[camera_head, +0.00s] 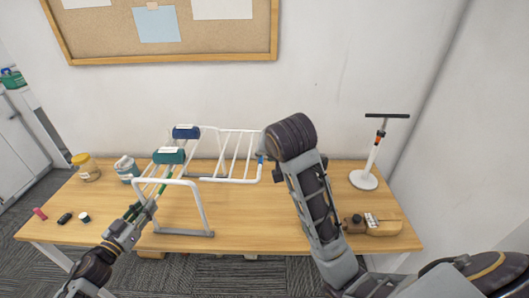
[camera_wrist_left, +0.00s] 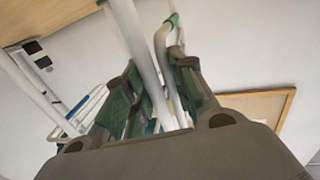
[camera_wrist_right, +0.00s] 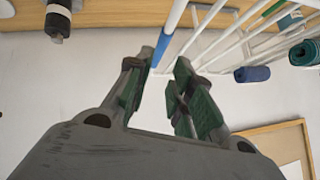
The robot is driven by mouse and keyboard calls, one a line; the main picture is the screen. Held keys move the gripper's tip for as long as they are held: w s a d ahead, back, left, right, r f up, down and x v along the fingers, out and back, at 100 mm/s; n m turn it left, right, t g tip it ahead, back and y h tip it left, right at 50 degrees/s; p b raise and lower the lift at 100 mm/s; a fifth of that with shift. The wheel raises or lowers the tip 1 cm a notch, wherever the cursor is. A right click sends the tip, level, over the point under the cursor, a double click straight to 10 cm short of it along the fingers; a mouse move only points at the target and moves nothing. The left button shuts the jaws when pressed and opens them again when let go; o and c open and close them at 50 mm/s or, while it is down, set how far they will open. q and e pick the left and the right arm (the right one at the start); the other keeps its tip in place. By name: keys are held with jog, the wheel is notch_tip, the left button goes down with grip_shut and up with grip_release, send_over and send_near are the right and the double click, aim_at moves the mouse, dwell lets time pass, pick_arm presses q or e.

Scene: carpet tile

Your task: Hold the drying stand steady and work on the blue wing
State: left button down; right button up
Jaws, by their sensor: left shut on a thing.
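The white drying stand (camera_head: 203,205) stands on the wooden table. Its far wing (camera_head: 238,150) spreads to the right and has a blue section at its right end (camera_head: 261,163). The blue section also shows in the right wrist view (camera_wrist_right: 161,46). My left gripper (camera_head: 147,205) is shut on a white tube of the stand, which runs between its fingers in the left wrist view (camera_wrist_left: 158,95). My right gripper (camera_wrist_right: 166,58) is open, its fingertips close to the blue section; contact is unclear. In the head view my right arm mostly hides it.
A green roll (camera_head: 168,156) and a blue roll (camera_head: 186,132) rest on the stand's left side. A jar (camera_head: 86,170) and a tub (camera_head: 126,170) stand left. A pump (camera_head: 365,178) and a wooden item (camera_head: 382,227) are at the right. The wall is close behind.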

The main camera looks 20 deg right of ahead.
dwell(0.4)
pick_arm(q)
jog(key=c, duration=1.1)
grip_release()
jog(key=shift+s, duration=0.15)
jog(key=shift+v, duration=5.85)
jog(key=shift+a, duration=0.1)
